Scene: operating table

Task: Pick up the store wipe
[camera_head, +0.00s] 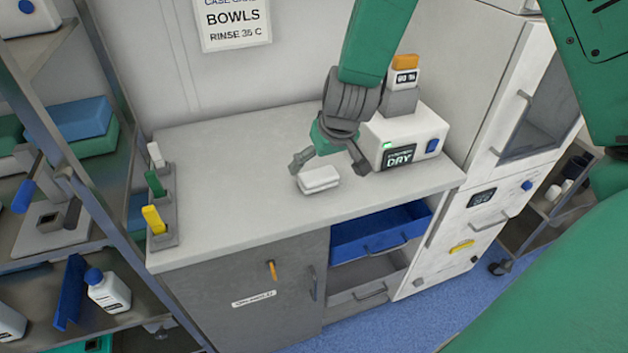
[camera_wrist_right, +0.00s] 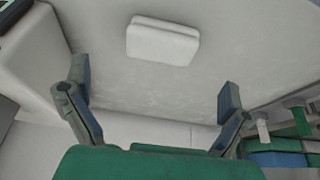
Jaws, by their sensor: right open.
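The store wipe, a small white folded pad (camera_head: 319,179), lies on the light grey counter (camera_head: 230,200) near its front edge. In the right wrist view the pad (camera_wrist_right: 162,41) lies ahead of the fingertips, between their lines. My right gripper (camera_head: 328,166) is open and empty, just above and behind the pad in the head view. In the right wrist view its fingers (camera_wrist_right: 154,92) are spread apart with nothing between them. I cannot see my left gripper.
A white box marked DRY (camera_head: 404,137) stands right beside my right gripper. A rack with coloured handles (camera_head: 160,205) stands at the counter's left end. A blue drawer (camera_head: 381,233) is open below. The counter's left middle is clear.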

